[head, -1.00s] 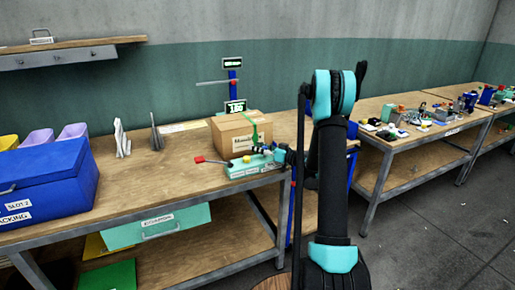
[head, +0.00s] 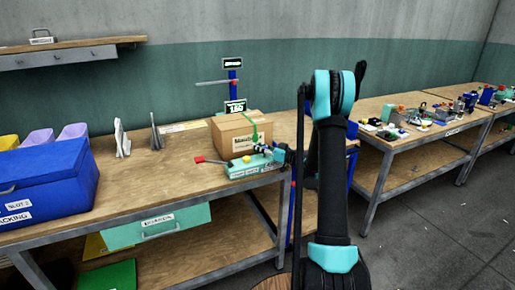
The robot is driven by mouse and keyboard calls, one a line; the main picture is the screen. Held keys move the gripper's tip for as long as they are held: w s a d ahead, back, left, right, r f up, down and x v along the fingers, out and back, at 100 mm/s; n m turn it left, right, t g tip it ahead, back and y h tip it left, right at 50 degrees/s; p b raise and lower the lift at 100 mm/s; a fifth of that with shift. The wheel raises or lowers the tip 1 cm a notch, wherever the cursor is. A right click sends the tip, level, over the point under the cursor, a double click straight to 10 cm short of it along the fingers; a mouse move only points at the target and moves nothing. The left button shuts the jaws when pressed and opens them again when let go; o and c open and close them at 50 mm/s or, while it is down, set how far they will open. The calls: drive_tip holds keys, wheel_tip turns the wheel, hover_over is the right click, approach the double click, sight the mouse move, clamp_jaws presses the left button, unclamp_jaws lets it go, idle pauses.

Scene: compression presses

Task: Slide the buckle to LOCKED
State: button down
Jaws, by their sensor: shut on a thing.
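A teal press device (head: 243,169) sits at the right front of the wooden bench, with a yellow knob (head: 247,159) on top and a red-tipped lever (head: 200,159) sticking out to the left. A cardboard box (head: 230,136) stands just behind it, with a green strap (head: 254,131) over it. My gripper (head: 262,148) is at the right end of the device, in front of the strapped box. It is shut on a small part there, apparently the buckle, which its fingers mostly hide. I cannot read a LOCKED mark at this size.
A blue chest (head: 45,185) and grey upright plates (head: 121,138) are on the left of the bench. Another bench (head: 400,150) holds several small devices at right.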

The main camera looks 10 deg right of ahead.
drive_tip(key=shift+w+d, duration=0.3)
drive_tip(key=shift+d, duration=0.55)
drive_tip(key=shift+w+d, duration=0.25)
drive_tip(key=shift+d, duration=0.65)
drive_tip(key=shift+w+d, duration=0.3)
drive_tip(key=shift+d, duration=0.55)
drive_tip(key=c, duration=1.3)
unclamp_jaws()
drive_tip(key=shift+d, duration=0.1)
drive_tip(key=v, duration=1.2)
drive_tip(key=shift+s, duration=0.1)
